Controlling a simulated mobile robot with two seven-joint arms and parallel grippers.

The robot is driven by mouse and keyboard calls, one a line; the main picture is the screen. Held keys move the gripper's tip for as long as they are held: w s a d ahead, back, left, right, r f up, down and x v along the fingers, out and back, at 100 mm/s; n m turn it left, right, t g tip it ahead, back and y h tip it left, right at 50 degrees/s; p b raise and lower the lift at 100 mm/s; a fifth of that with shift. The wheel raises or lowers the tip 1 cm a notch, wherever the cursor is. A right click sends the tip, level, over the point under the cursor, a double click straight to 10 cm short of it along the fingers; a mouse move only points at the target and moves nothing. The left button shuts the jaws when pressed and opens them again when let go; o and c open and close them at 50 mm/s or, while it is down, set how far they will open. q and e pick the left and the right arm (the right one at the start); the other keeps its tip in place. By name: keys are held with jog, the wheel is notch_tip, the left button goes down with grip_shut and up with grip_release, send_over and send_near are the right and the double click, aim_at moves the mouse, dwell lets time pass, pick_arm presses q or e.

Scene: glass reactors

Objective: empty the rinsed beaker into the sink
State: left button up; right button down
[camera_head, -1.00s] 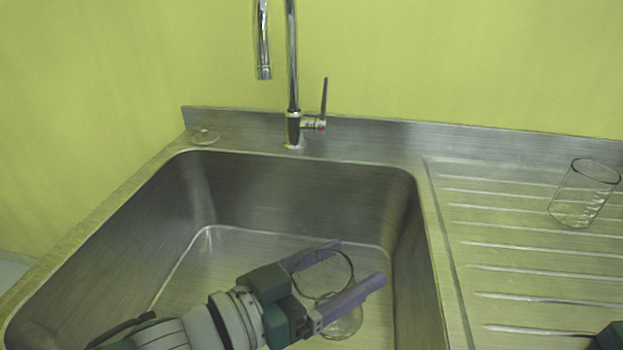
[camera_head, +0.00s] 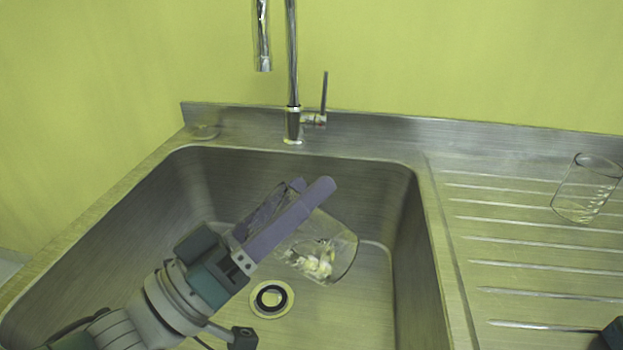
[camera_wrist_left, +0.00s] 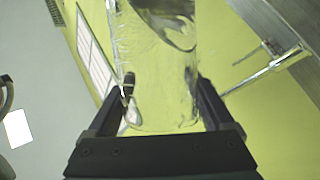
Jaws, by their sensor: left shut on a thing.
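My left gripper (camera_head: 308,184) is shut on a clear glass beaker (camera_head: 343,240), held inside the sink basin (camera_head: 300,170). The beaker is tilted well over, with one end pointing down to the lower right. Pale bright patches show in its lower part; I cannot tell whether they are liquid or reflections. In the left wrist view the beaker (camera_wrist_left: 155,60) lies between the two dark fingers (camera_wrist_left: 165,100). The round drain (camera_head: 271,299) shows in the basin floor below the beaker.
A second clear beaker (camera_head: 587,188) stands upright on the ribbed drainboard (camera_head: 500,250) at the right. The tap (camera_head: 293,70) and its lever (camera_head: 324,95) rise behind the basin. A dark green part (camera_head: 612,335) shows at the lower right edge.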

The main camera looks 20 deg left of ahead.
pick_arm(q)
jog(key=shift+s+a+r+n+t+y, duration=0.1)
jog(key=shift+a+r+n+t+y, duration=0.2)
jog(key=shift+r+n+t, duration=0.45)
jog(key=shift+s+a+r+n+t+y, duration=0.15)
jog(key=shift+r+n+t+y, duration=0.3)
jog(key=shift+r+n, duration=0.5)
jog(key=shift+w+a+r+n+t+y, duration=0.1)
jog(key=shift+a+r+n+t+y, duration=0.15)
jog(key=shift+r+n+t, duration=0.55)
jog(key=shift+s+a, duration=0.1)
jog(key=shift+a, duration=0.05)
jog(key=shift+s+a+n+y, duration=0.1)
jog(key=shift+a+n+y, duration=0.2)
jog(key=shift+n, duration=0.2)
jog(key=shift+a+r+n+t, duration=0.1)
jog(key=shift+a+n+t, duration=0.05)
jog(key=shift+n+t, duration=0.15)
jog(key=shift+s+a+n+t+y, duration=0.15)
jog(key=shift+a+n+t+y, duration=0.25)
jog(key=shift+n+y, duration=0.15)
jog(key=r+n+y, duration=0.1)
jog(key=n+y, duration=0.1)
jog(key=a+r+n+t+y, duration=0.1)
jog(key=n+y, duration=0.1)
jog(key=shift+s+r+t+b, duration=0.1)
jog(key=shift+t+b, duration=0.2)
jog(key=shift+b, duration=0.1)
